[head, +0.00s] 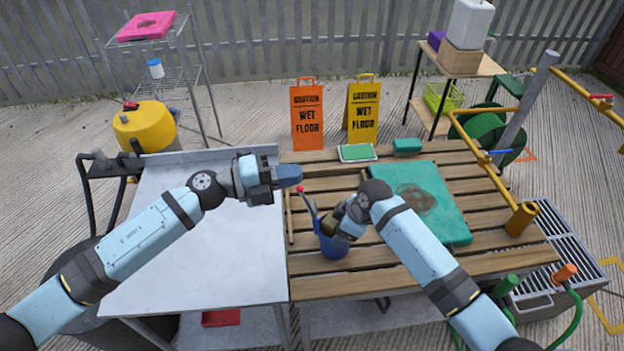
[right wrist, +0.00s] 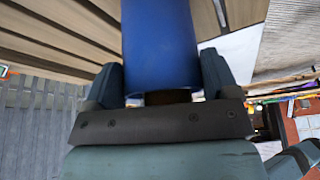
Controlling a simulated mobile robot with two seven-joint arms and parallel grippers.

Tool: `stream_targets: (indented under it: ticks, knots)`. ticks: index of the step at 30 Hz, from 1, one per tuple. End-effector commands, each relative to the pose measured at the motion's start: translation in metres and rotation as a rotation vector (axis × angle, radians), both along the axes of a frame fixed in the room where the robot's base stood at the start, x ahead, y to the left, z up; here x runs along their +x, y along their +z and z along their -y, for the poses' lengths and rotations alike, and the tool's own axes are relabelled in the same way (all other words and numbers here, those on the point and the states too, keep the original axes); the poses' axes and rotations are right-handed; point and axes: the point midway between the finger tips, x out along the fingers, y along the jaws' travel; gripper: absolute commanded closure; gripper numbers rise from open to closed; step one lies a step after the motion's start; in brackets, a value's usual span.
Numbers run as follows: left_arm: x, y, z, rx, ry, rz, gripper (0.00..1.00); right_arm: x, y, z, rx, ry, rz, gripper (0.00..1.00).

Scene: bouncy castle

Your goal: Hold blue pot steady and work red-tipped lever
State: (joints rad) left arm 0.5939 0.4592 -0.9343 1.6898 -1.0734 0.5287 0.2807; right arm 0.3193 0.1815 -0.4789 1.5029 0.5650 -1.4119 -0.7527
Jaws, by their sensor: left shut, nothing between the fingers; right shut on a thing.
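The blue pot (head: 333,248) stands on the slatted wooden table, near its left side. A thin grey lever with a red tip (head: 300,189) rises from the pot and leans left. My right gripper (head: 338,226) is shut on the pot from above and right, hiding part of it. In the right wrist view the blue pot (right wrist: 160,45) fills the space between the two fingers. My left gripper (head: 297,175) is shut and empty, just above the red tip. I cannot tell whether it touches the tip.
A teal mat with a brown stain (head: 445,215) lies right of the pot. A green-topped tray (head: 357,152) and a teal block (head: 407,146) lie at the table's back edge. The grey metal table (head: 200,255) on the left is bare. Orange (head: 308,120) and yellow (head: 363,115) wet-floor signs stand behind.

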Motion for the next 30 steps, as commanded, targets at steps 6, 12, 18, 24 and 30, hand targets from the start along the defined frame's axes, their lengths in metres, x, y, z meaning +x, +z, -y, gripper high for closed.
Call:
stream_targets:
  ticks: [6,12,18,24,30]
  knots:
    - [-0.003,0.010,-0.012,0.000,0.000,0.001,1.00,0.000,0.001,0.000,0.002,0.000,0.002,0.62]
    - [-0.003,0.010,-0.013,-0.001,0.000,0.000,1.00,0.000,0.001,0.000,0.001,0.000,0.001,0.62]
    - [-0.001,0.003,-0.017,-0.005,-0.002,-0.008,1.00,0.000,0.001,0.000,0.001,0.000,0.001,0.62]
    - [0.005,-0.047,-0.059,-0.068,-0.023,-0.043,1.00,0.000,0.001,0.000,0.001,0.000,0.001,0.62]
    - [0.000,-0.097,-0.116,-0.202,-0.014,-0.033,1.00,0.000,0.001,0.000,0.002,0.000,0.002,0.62]
